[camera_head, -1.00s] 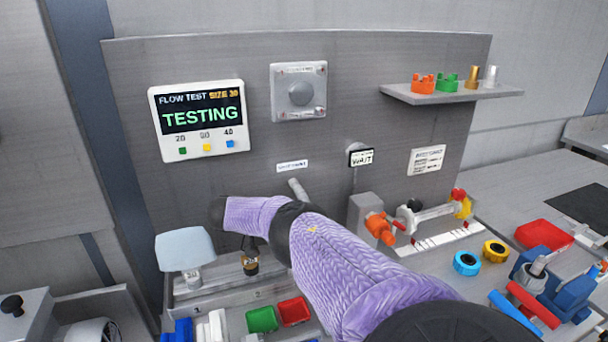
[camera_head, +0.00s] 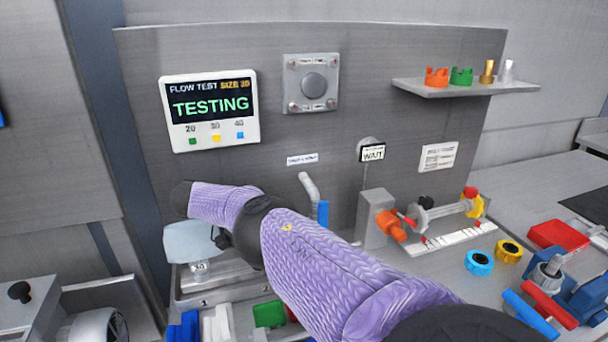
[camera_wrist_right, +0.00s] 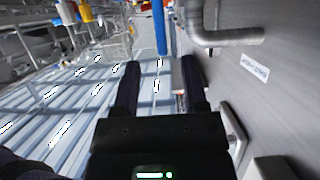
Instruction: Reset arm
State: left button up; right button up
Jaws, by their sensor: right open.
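My right arm crosses the head view from the lower right in a purple sleeve. Its gripper is hidden there or cannot be made out. In the right wrist view my right gripper (camera_wrist_right: 160,80) is open, with nothing seen between its two dark fingers. Ahead of it are a grey bent spout (camera_wrist_right: 225,37) and an upright blue piece (camera_wrist_right: 159,27). In the head view the spout (camera_head: 308,184) comes out of the grey panel (camera_head: 380,55), with the blue piece (camera_head: 323,213) below its mouth. My left gripper is not in view.
A flow-test display (camera_head: 210,108) reads TESTING, and a small sign (camera_head: 373,152) reads WAIT. A shelf (camera_head: 465,88) holds orange, green and metal fittings. An orange-ended fixture (camera_head: 390,225), blue ring (camera_head: 479,263), yellow ring (camera_head: 508,251) and red tray (camera_head: 558,235) stand at right.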

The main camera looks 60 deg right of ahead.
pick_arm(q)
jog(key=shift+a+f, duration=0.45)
pick_arm(e)
jog(key=shift+v, duration=1.15)
